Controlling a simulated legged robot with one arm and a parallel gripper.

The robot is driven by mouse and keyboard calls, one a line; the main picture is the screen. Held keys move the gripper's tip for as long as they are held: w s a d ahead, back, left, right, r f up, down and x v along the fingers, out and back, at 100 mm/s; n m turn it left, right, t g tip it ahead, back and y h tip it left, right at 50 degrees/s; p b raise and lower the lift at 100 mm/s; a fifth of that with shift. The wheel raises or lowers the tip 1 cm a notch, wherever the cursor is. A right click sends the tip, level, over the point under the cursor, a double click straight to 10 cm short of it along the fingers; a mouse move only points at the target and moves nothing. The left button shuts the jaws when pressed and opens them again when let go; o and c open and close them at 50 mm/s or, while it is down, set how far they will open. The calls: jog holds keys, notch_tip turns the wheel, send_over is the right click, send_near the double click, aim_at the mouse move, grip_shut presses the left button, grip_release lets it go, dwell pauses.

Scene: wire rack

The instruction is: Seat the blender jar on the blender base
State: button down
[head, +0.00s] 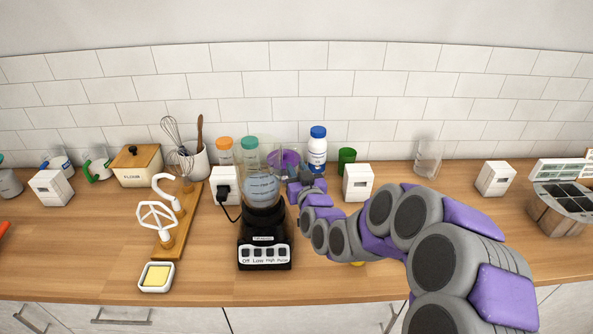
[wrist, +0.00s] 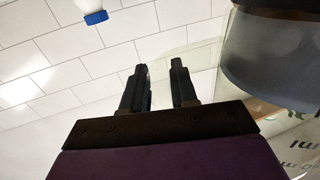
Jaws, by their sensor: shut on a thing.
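The black blender base (head: 264,252) stands on the counter near the middle, with buttons on its front. The clear blender jar (head: 263,187), with measure marks and a dark collar at the bottom, is upright directly above the base. Its collar appears to meet the base's top; I cannot tell whether it is fully seated. My gripper (head: 296,187) is at the jar's right side. In the wrist view my gripper's fingers (wrist: 160,85) are close together on a faint, clear part that looks like the jar's handle. The jar (wrist: 275,65) fills the right of that view, shown upside down.
A mixer-attachment stand (head: 170,225) and a butter dish (head: 156,276) are left of the base. Capped bottles (head: 317,150), a utensil crock (head: 198,165) and a purple vessel (head: 291,158) stand behind. A white outlet box (head: 358,183) is right of my gripper. The right counter has free room.

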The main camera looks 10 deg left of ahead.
jog(key=shift+d+f+b, duration=0.1)
jog(key=shift+f+b, duration=0.25)
jog(key=shift+f, duration=0.4)
dwell(1.0)
jog(key=c, duration=1)
grip_release()
jog(key=shift+c, duration=0.2)
jog(key=o, duration=1)
jog(key=shift+d+f, duration=0.1)
jog(key=shift+f, duration=0.05)
jog(key=shift+o, duration=0.2)
jog(key=shift+s, duration=0.2)
jog(key=b+v, duration=0.1)
jog(key=v, duration=0.6)
jog(key=shift+s, duration=0.3)
jog(key=shift+s+d+b, duration=0.1)
jog(key=shift+d+b, duration=0.05)
jog(key=shift+b, duration=0.15)
